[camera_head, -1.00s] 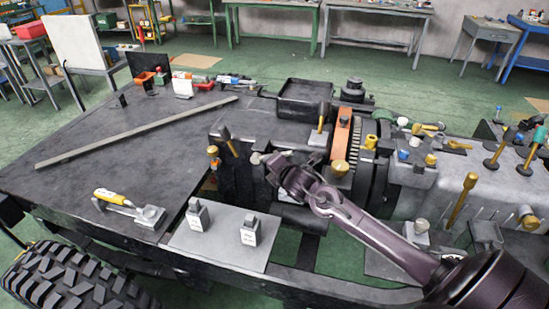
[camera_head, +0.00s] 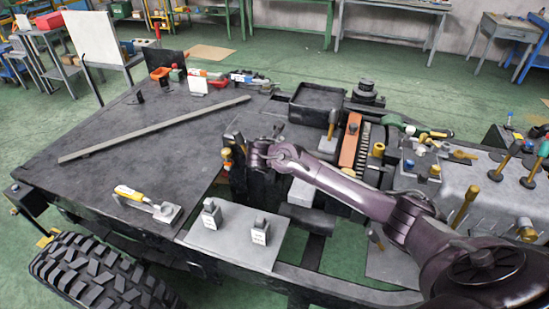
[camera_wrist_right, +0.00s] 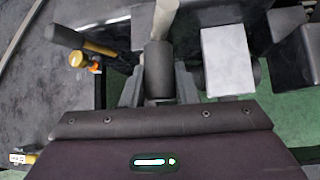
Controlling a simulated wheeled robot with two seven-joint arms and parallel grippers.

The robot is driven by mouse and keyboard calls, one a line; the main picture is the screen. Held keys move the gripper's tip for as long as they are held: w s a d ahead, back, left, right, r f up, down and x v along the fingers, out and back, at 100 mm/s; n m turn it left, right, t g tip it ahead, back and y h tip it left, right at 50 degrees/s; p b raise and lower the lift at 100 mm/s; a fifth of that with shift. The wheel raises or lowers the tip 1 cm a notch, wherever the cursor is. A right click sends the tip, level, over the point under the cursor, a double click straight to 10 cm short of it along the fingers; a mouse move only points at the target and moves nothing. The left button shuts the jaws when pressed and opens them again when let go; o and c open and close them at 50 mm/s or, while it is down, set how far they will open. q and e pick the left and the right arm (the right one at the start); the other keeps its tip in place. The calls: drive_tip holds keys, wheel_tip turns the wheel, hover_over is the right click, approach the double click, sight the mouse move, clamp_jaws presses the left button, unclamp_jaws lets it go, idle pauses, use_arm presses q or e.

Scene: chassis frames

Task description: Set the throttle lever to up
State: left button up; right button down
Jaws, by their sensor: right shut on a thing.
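A lever with a black grip (camera_wrist_right: 158,70) and a pale shaft shows in the right wrist view, between my right gripper's fingers (camera_wrist_right: 160,88). I take it for the throttle lever, but no label is readable. My right gripper (camera_head: 256,155) is shut on this grip, at the left end of the engine block in the head view. The hand hides most of the lever there. Its exact tilt cannot be told. My left gripper is not in view.
Another lever with a black and brass handle (camera_wrist_right: 72,38) stands close left of the hand, beside an orange-yellow knob (camera_wrist_right: 78,59). A grey block (camera_wrist_right: 227,60) is close on the right. A light plate (camera_head: 215,238) with two labelled blocks lies in front.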

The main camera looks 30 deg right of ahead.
drive_tip(key=shift+w+a+r, duration=0.15)
drive_tip(key=shift+w, duration=0.05)
idle(0.5)
drive_tip(key=c, duration=1.1)
unclamp_jaws()
drive_tip(key=v, duration=0.7)
drive_tip(key=shift+s+a+r, duration=0.1)
drive_tip(key=shift+a+r, duration=0.05)
drive_tip(key=shift+a, duration=0.1)
